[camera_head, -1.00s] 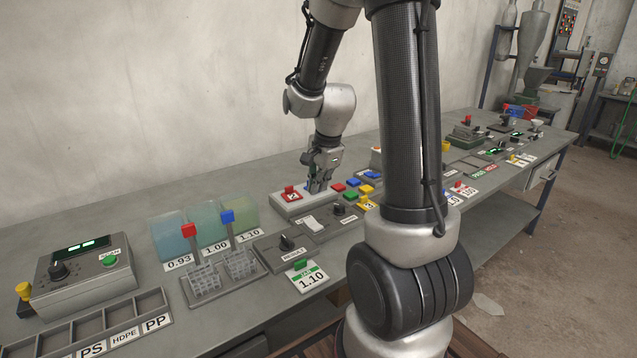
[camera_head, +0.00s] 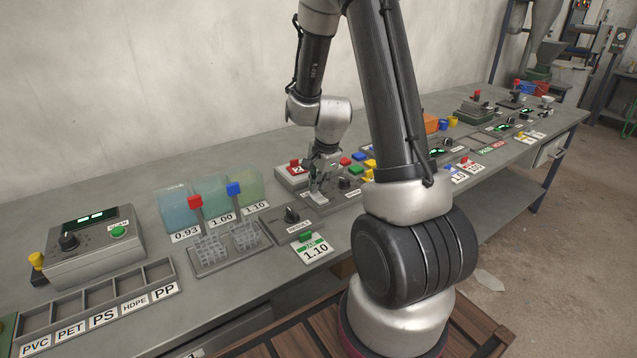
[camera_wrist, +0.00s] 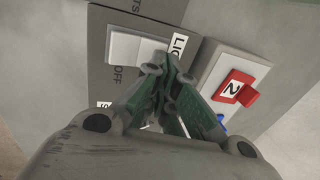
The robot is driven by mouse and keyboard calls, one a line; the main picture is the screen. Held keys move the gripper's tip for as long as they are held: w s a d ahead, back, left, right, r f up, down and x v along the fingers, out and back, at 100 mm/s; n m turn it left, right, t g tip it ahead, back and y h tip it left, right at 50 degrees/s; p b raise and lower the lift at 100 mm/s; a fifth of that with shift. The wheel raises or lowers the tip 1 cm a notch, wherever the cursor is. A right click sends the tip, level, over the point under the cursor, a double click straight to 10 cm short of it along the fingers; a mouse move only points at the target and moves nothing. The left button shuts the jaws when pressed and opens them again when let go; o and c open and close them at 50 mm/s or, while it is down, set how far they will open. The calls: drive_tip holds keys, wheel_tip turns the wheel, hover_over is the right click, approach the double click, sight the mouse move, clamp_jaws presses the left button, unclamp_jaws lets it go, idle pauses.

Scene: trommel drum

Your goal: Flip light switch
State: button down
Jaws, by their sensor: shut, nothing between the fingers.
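The light switch (camera_wrist: 135,48) is a white rocker on a grey plate in the wrist view. "OFF" and a partly covered label starting "LI" are printed beside it. In the head view the white rocker (camera_head: 318,198) shows just below my fingers. My gripper (camera_wrist: 160,66) is shut and empty, its fingertips over the edge of the rocker next to the label. I cannot tell whether they touch it. In the head view my gripper (camera_head: 320,188) points down at the switch plate.
A box with a red block marked 2 (camera_wrist: 238,90) stands right beside the switch plate. A black knob (camera_head: 344,183) and coloured blocks (camera_head: 358,171) lie to the right.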

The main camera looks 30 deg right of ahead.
sight(320, 194)
drive_tip(key=shift+w+f+g, duration=0.25)
drive_tip(key=shift+f+g, duration=0.15)
drive_tip(key=shift+g, duration=0.1)
drive_tip(key=shift+s, duration=0.1)
drive_tip(key=shift+s+r, duration=0.35)
drive_tip(key=shift+s, duration=0.3)
drive_tip(key=shift+r, duration=0.25)
wheel_tip(320, 194, up, 14)
drive_tip(key=shift+f, duration=0.25)
